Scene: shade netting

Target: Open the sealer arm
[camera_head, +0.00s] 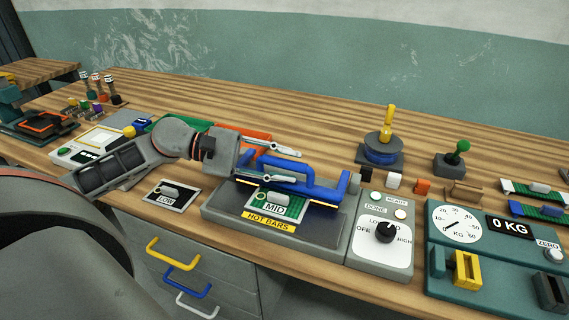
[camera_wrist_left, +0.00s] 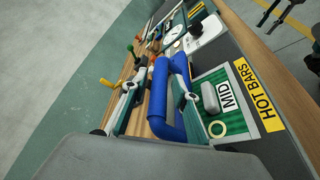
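The sealer has a grey base (camera_head: 222,217) with a yellow "HOT BARS" label and a blue sealer arm (camera_head: 325,192) lying low over it. A raised blue handle (camera_head: 318,174) tops the arm; it also shows in the left wrist view (camera_wrist_left: 159,100). A green "MID" card (camera_head: 272,206) lies on the base, partly under the arm. My left gripper (camera_head: 297,166) reaches in from the left. Its fingers are apart, one on each side of the blue handle in the wrist view (camera_wrist_left: 155,98). Contact with the handle cannot be told. My right gripper is not in view.
A control box with a black dial (camera_head: 385,232) stands right of the base. Further right is a teal scale (camera_head: 455,262) reading "0 KG". A blue spool with yellow peg (camera_head: 382,150) and a green-knobbed lever (camera_head: 455,158) stand behind. A "LOW" card (camera_head: 171,195) lies left.

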